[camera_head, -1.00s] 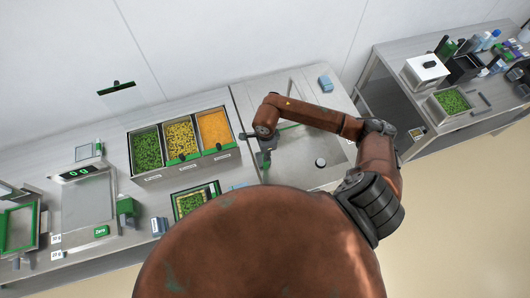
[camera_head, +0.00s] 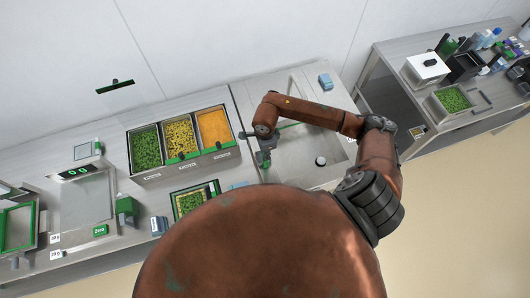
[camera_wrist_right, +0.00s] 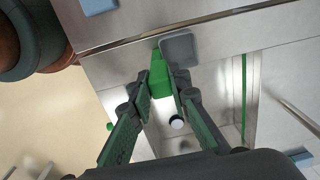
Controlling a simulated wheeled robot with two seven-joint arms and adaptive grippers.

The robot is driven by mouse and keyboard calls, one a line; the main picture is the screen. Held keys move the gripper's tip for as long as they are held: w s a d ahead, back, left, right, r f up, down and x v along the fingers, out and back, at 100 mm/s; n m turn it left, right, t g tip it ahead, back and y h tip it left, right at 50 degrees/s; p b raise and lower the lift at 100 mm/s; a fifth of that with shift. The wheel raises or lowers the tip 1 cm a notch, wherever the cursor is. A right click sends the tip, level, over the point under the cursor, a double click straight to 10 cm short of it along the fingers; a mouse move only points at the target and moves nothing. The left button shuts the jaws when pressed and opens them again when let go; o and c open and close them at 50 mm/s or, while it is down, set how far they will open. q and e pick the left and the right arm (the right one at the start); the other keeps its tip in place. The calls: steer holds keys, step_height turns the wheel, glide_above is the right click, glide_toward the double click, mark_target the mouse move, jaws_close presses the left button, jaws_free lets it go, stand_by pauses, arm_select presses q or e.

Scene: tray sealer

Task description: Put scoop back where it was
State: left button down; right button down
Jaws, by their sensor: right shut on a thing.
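My right gripper (camera_head: 264,148) is over the left side of the sink in the head view. In the right wrist view my right gripper (camera_wrist_right: 160,82) is shut on the green handle of the scoop (camera_wrist_right: 157,72). The scoop's grey bowl extends beyond the fingertips, near the metal edge of the counter. In the head view only a small green part of the scoop (camera_head: 266,164) shows below the gripper. My left gripper is not in view.
The steel sink (camera_head: 325,177) has a round drain (camera_head: 321,161). Left of it stand the food bins (camera_head: 186,167) with green peas, yellow and orange pieces. A filled tray (camera_head: 194,201) and a scale (camera_head: 88,205) are further left. A blue sponge-like block (camera_head: 325,81) lies behind.

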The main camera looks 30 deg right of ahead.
steer(key=c, duration=1.7)
jaws_free()
steer(key=shift+c, duration=0.2)
steer(key=c, duration=0.3)
steer(key=shift+r, duration=0.15)
steer(key=shift+r+p, duration=1.65)
steer(key=shift+r, duration=1.75)
